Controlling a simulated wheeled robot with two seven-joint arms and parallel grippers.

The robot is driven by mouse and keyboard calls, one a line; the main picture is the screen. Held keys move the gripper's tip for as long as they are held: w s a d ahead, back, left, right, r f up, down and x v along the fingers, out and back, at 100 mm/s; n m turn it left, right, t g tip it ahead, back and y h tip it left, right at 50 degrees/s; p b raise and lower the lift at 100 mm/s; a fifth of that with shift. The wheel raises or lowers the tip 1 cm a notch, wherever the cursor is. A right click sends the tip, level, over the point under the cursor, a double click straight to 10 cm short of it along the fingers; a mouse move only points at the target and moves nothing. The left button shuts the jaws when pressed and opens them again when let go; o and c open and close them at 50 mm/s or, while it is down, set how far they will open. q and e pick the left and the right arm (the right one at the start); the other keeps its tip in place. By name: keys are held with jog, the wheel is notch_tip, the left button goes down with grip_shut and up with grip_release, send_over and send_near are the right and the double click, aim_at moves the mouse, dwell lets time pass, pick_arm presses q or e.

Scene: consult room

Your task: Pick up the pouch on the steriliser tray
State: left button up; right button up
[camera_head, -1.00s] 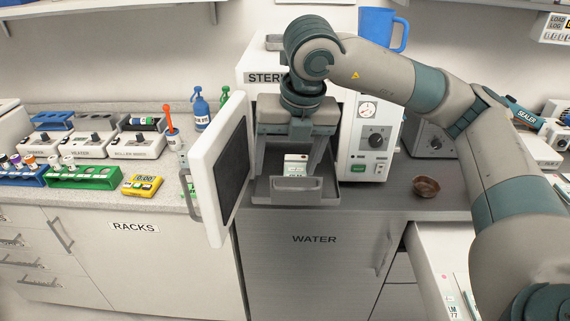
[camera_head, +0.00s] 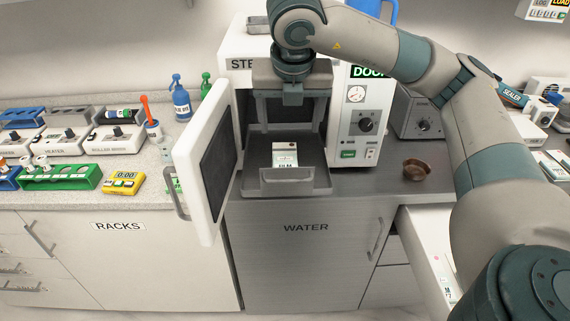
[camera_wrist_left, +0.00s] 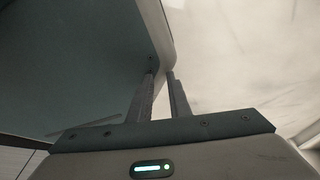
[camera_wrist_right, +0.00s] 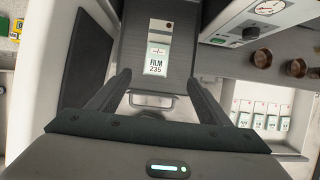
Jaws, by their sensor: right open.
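The pouch (camera_head: 285,155), white with a printed label, lies on the grey steriliser tray (camera_head: 315,185) at the mouth of the open steriliser. In the right wrist view the pouch (camera_wrist_right: 157,55) reads "FILM 235" and lies beyond the fingertips, between the two finger lines. The tray (camera_wrist_right: 186,60) shows around it. My right gripper (camera_head: 290,128) is open and empty above and behind the pouch, fingers apart. It also shows in the right wrist view (camera_wrist_right: 158,80). My left gripper (camera_wrist_left: 161,75) shows only in the left wrist view, its fingers close together with a narrow gap and nothing seen between them.
The steriliser door (camera_head: 205,160) stands open left of the tray. The control panel (camera_head: 357,125) flanks the tray on the right. A brown bowl (camera_head: 417,169) sits on the counter to the right. A yellow timer (camera_head: 124,182) and a green rack (camera_head: 60,177) lie left.

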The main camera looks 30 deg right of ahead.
jog(key=shift+p+x, duration=0.8)
jog(key=shift+x, duration=4.55)
pick_arm(q)
jog(key=shift+g, duration=0.7)
jog(key=s, duration=0.1)
jog(key=s+a, duration=0.1)
jog(key=s, duration=0.1)
jog(key=s+a, duration=0.1)
jog(key=s, duration=0.1)
jog(key=shift+r, duration=0.25)
pick_arm(e)
jog(key=shift+s+a, duration=0.1)
pick_arm(q)
jog(key=shift+w, duration=0.1)
